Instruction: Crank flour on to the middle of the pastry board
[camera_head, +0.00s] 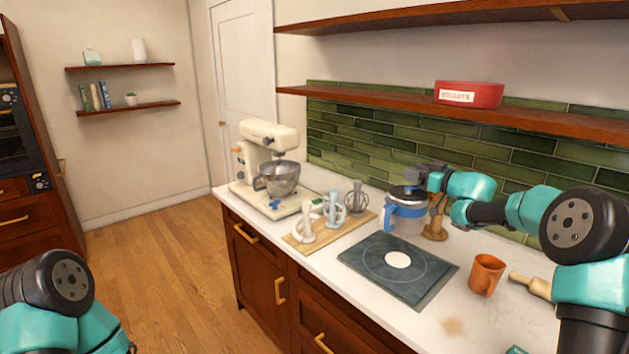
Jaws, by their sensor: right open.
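The dark slate pastry board (365,262) lies on the white counter, marked with a thin circle. A round white patch (398,260) is at its middle; I cannot tell whether it is flour. A blue and clear canister (405,222) with a blue handle on its left, likely the flour sifter, stands upright just behind the board. My right gripper (418,179) is open at the top of this canister, coming from the right. I cannot tell whether it touches it. Any crank there is too small or hidden to make out. My left gripper is out of view.
A wooden board (325,240) with several mixer attachments lies left of the pastry board, beside a cream stand mixer (268,165). A wooden object (435,229) stands right of the canister. An orange mug (487,274) and a rolling pin (530,286) are at the right.

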